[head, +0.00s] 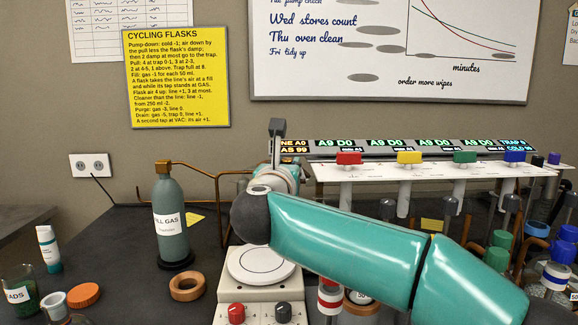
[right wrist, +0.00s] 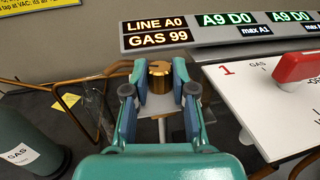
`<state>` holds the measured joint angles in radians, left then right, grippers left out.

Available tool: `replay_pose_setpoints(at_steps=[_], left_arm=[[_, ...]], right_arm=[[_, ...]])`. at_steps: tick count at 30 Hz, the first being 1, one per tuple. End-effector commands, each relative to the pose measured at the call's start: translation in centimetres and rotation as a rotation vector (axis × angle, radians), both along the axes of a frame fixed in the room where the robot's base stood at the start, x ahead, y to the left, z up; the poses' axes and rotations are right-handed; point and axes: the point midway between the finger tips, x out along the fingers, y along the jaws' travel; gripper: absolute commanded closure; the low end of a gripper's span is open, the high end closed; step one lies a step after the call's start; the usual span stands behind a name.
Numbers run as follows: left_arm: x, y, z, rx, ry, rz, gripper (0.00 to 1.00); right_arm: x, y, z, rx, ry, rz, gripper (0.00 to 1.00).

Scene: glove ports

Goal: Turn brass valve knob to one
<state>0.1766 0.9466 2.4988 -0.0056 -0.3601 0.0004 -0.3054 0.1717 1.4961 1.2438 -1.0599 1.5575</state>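The brass valve knob (right wrist: 159,76) is a short ribbed gold cylinder in the right wrist view, in front of the display bar. In the head view my right gripper (head: 277,143) shows only in part behind my teal arm, and the knob is hidden there. The display bar (right wrist: 215,35) reads LINE A0 and GAS 99. Any scale marks around the knob cannot be made out. My left gripper is not in view.
A white panel (head: 330,172) with red, yellow, green and blue tap handles stands right of the knob. A grey-green gas bottle (head: 170,205) stands left. A white-topped hotplate (head: 260,266) sits below my arm. The dark bench between bottle and hotplate holds a cork ring (head: 187,288).

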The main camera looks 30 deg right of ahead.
Motion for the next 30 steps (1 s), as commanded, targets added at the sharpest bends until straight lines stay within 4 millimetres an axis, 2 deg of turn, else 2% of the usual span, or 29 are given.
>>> replay_pose_setpoints(at_steps=[1,3,5,14,23,30], left_arm=[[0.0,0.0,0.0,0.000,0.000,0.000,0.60],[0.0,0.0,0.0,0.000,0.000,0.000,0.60],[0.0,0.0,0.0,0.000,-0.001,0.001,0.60],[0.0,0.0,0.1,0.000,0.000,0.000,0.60],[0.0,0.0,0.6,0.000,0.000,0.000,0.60],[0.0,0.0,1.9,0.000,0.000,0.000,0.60]], right_arm=[[0.0,-0.1,0.0,0.000,0.000,-0.002,0.94],[-0.1,-0.1,0.0,0.000,0.000,-0.002,1.00],[-0.2,-0.8,0.0,0.000,0.000,-0.007,1.00],[-0.1,-0.1,0.0,0.001,0.001,-0.052,1.00],[0.2,0.2,0.0,0.001,0.001,-0.228,1.00],[0.4,0.3,0.1,0.000,0.003,-0.415,1.00]])
